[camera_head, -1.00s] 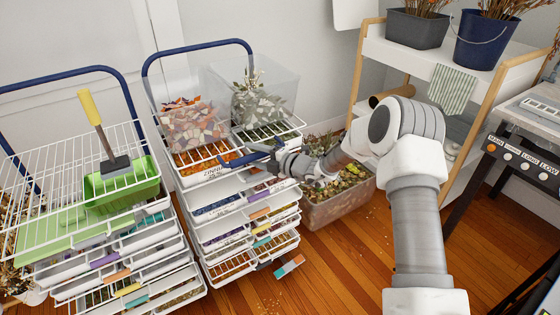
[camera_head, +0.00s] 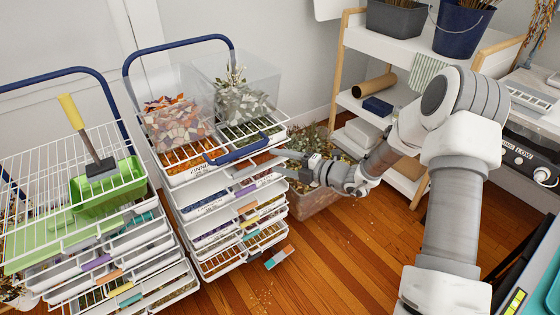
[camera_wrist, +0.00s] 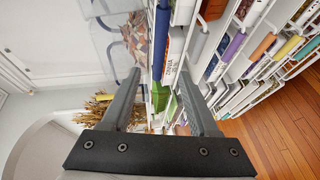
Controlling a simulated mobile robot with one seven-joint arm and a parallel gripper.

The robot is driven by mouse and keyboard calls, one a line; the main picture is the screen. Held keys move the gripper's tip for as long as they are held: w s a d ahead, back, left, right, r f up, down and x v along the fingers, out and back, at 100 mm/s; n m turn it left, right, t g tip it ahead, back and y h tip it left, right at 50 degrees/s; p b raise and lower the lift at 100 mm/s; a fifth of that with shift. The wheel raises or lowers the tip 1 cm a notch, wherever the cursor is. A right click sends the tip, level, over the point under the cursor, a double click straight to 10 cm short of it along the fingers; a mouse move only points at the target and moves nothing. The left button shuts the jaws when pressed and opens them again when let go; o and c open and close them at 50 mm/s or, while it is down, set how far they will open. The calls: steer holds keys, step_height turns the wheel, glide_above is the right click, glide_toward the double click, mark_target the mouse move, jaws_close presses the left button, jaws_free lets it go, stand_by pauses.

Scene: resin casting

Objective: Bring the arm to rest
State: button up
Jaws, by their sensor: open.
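My gripper (camera_head: 279,162) is in front of the upper right side of the middle wire drawer cart (camera_head: 232,190). Its two dark fingers are apart with nothing between them, as the wrist view also shows (camera_wrist: 158,80). A blue bar handle (camera_head: 235,150) on the cart's upper front lies just left of the fingertips. Whether the fingers touch the cart cannot be told. My arm reaches in from the right, bent at the elbow, above the wooden floor.
A clear bin (camera_head: 318,203) of plant material stands on the floor below my gripper. A second wire cart (camera_head: 35,225) with a green tray (camera_head: 108,190) is at left. A white shelf (camera_head: 400,45) is behind my arm. Free floor (camera_head: 345,255) lies in front.

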steer(key=s+a+r+n+g+h+p, duration=0.2)
steer(key=s+r+n+g+h+p, duration=0.4)
steer(key=s+r+n, duration=1.45)
steer(key=s+d+r+n+t+h+p, duration=0.1)
steer(key=s+d+r+n+h+p, duration=0.1)
steer(key=s+d+n, duration=0.4)
steer(key=s+d+r+n+t+h+p, duration=0.2)
steer(key=s+d+r+n+h, duration=0.3)
steer(key=n, duration=1.2)
steer(key=s+d+r, duration=0.2)
steer(key=d, duration=0.2)
steer(key=shift+r, duration=0.15)
steer(key=shift+a, duration=0.25)
